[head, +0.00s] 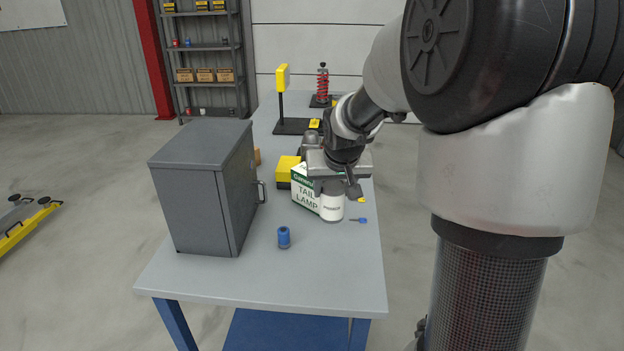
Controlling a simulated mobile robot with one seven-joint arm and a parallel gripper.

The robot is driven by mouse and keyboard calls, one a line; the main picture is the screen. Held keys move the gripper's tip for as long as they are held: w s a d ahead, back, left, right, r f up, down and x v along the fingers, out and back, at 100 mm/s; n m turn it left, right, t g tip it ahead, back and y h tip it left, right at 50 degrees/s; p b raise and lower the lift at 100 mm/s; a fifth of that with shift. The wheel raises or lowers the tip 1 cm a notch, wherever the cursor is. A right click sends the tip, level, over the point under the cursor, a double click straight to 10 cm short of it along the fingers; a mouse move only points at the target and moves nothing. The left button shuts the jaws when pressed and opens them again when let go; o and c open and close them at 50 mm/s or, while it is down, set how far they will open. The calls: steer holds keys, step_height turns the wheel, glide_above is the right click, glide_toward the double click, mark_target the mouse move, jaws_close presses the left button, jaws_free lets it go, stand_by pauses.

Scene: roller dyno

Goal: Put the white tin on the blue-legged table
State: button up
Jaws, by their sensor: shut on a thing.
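The white tin (332,208) is upright, with a small dark label on its side. My gripper (336,187) comes down on it from above and is shut on its top. The tin is over the right part of the blue-legged table (310,275), in front of the tail lamp box (308,188). I cannot tell whether its base touches the grey tabletop. My gripper and wrist hide the tin's top and part of the box.
A grey cabinet (195,205) stands on the table's left. A blue cylinder (284,237) and a small blue item (358,220) are near the tin. A yellow item (287,166), a yellow-topped stand (282,85) and a red spring (322,85) are behind. The front tabletop is clear.

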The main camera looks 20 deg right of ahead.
mark_target(332, 215)
step_height(332, 215, down, 8)
steer(key=shift+f+b, duration=0.15)
steer(key=shift+b, duration=0.85)
steer(key=shift+f, duration=0.1)
steer(key=shift+f, duration=0.2)
steer(key=o, duration=1.2)
steer(key=shift+r, duration=0.1)
steer(key=shift+r, duration=0.1)
steer(key=shift+r, duration=0.25)
steer(key=shift+p+v, duration=1.7)
steer(key=shift+v, duration=4.15)
